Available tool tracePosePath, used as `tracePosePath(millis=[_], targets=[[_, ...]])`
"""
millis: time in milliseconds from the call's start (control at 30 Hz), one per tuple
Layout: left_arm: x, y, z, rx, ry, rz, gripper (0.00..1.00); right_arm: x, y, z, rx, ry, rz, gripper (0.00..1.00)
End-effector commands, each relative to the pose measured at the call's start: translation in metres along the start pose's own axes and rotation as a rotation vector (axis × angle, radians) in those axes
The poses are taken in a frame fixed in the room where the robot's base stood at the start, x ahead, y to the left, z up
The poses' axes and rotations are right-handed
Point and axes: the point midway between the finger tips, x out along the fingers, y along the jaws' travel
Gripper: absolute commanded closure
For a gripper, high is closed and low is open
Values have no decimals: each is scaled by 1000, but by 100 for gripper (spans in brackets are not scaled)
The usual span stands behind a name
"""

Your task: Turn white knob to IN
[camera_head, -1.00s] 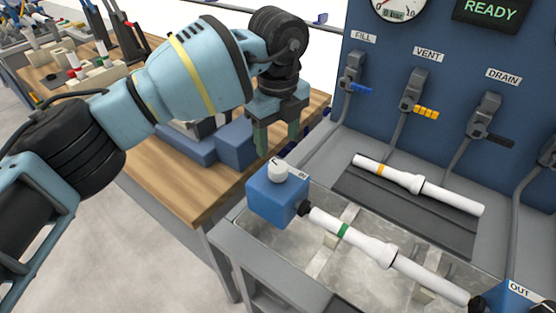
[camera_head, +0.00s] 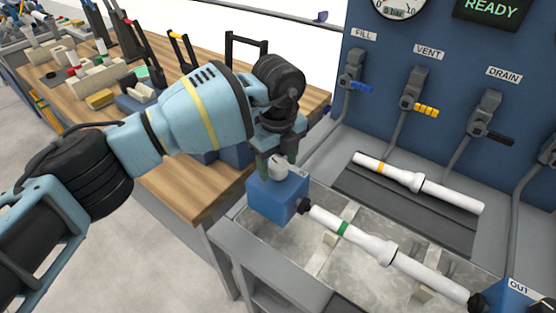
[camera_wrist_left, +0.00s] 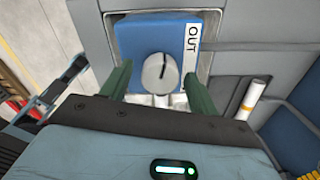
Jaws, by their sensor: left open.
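The white knob (camera_head: 277,170) sits on top of a blue box (camera_head: 272,197) at the left end of the trough. In the left wrist view the knob (camera_wrist_left: 160,73) has a dark line running nearly straight up the picture. A white label (camera_wrist_left: 193,40) reading OUT is to the right of the knob on the box (camera_wrist_left: 150,35). My left gripper (camera_head: 278,160) points down over the box, fingers open, one on each side of the knob. In the wrist view the gripper (camera_wrist_left: 158,85) shows gaps between the knob and both fingers. My right gripper is not in view.
A white pipe with a green band (camera_head: 375,245) runs from this box to another blue box labelled OUT (camera_head: 520,295). A pipe with an orange band (camera_head: 415,182) lies on a dark rack behind. Valves stand on the blue panel (camera_head: 445,70). A wooden bench (camera_head: 185,190) is at left.

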Motion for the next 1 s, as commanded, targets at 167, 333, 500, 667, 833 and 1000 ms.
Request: tracePosePath(millis=[167,333,500,667,833,1000], targets=[[0,0,0,0,0,0,46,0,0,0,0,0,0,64],[0,0,0,0,0,0,68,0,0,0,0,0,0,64],[0,0,0,0,1,0,84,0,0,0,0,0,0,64],[-1,0,0,14,0,0,84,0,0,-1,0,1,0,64],[-1,0,0,67,0,0,84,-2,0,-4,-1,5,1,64],[-2,0,0,177,0,-1,84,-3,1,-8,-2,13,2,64]])
